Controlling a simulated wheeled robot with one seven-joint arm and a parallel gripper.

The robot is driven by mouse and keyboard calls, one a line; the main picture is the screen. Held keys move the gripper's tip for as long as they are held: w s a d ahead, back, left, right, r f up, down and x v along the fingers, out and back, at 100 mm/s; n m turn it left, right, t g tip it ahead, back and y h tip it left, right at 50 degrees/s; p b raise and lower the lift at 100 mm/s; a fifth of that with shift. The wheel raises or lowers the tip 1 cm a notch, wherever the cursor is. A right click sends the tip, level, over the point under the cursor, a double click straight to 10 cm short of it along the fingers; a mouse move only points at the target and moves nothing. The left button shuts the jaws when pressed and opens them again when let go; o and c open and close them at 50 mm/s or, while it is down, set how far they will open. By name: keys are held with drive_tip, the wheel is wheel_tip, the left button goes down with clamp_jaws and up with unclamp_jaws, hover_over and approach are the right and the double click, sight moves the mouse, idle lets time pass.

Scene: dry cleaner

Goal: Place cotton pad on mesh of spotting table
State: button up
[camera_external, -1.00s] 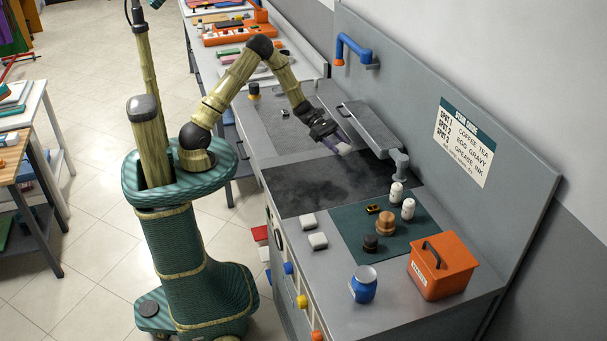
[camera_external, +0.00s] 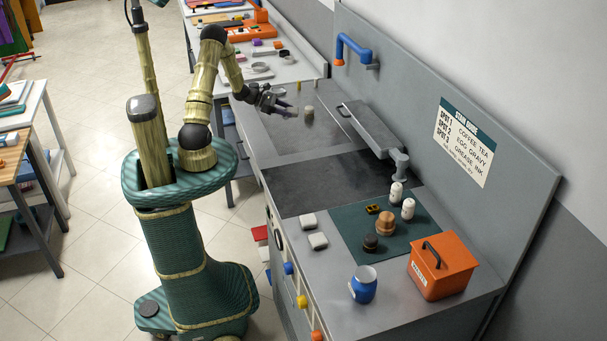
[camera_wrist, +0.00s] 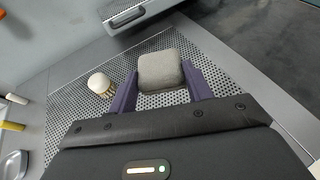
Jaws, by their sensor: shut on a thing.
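The cotton pad is a grey, rounded square block (camera_wrist: 162,70) in the wrist view, between the two purple fingers of my gripper (camera_wrist: 163,92). My gripper is shut on it. In the external view my gripper (camera_external: 291,109) reaches over the far half of the spotting table, with the pale pad (camera_external: 308,114) at its tips. The mesh (camera_wrist: 68,112) is a grey perforated panel under the pad, also visible in the external view (camera_external: 300,142). I cannot tell whether the pad touches the mesh.
A white-topped brush (camera_wrist: 99,82) stands on the mesh left of the pad. A grey sleeve arm (camera_external: 370,128) juts over the table at right.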

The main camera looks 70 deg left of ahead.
hover_over(287, 135)
drive_tip(key=shift+a+f+p, duration=0.15)
drive_tip(key=shift+f+p, duration=0.3)
drive_tip(key=shift+f, duration=2.5)
drive_tip(key=shift+f+p, duration=0.35)
drive_tip(key=shift+f, duration=1.75)
drive_tip(key=shift+f, duration=0.15)
drive_tip(key=o, duration=0.9)
drive_tip(key=shift+o, duration=0.2)
